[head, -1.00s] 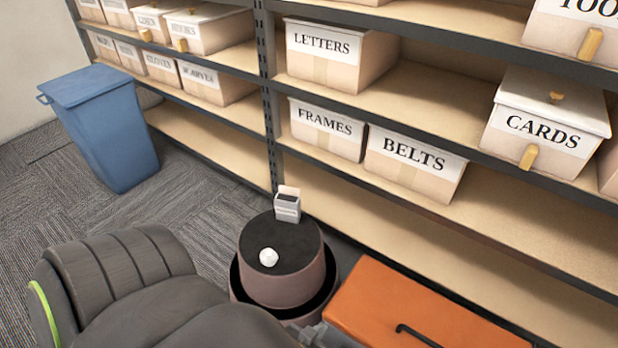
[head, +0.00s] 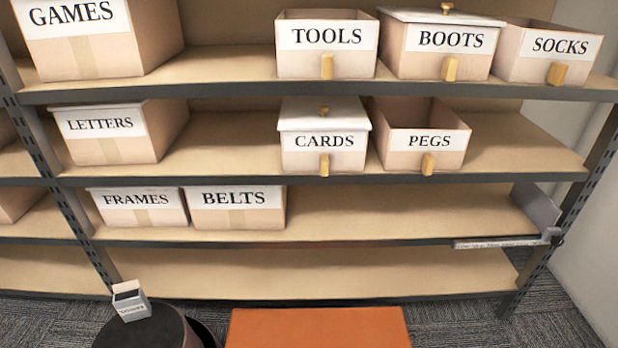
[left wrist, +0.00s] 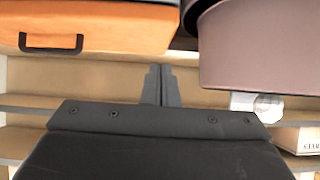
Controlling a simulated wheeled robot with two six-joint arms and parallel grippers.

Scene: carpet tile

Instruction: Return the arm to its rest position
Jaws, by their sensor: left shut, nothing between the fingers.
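My left gripper (left wrist: 161,86) shows in the left wrist view, its two dark fingers together with nothing between them. Behind the fingers are shelf boards. The orange case (left wrist: 100,28) with a dark handle is at the upper left of that view, and the mauve round stool (left wrist: 255,50) is at the upper right. The gripper appears apart from both. Neither of my grippers shows in the head view, and my right gripper is in no view.
In the head view the shelf unit (head: 300,240) fills the middle, with labelled boxes such as BELTS (head: 237,209) and PEGS (head: 425,138). A small white box (head: 130,300) stands on the dark-topped stool (head: 150,330). The orange case (head: 318,328) is at the bottom. Carpet shows at lower right.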

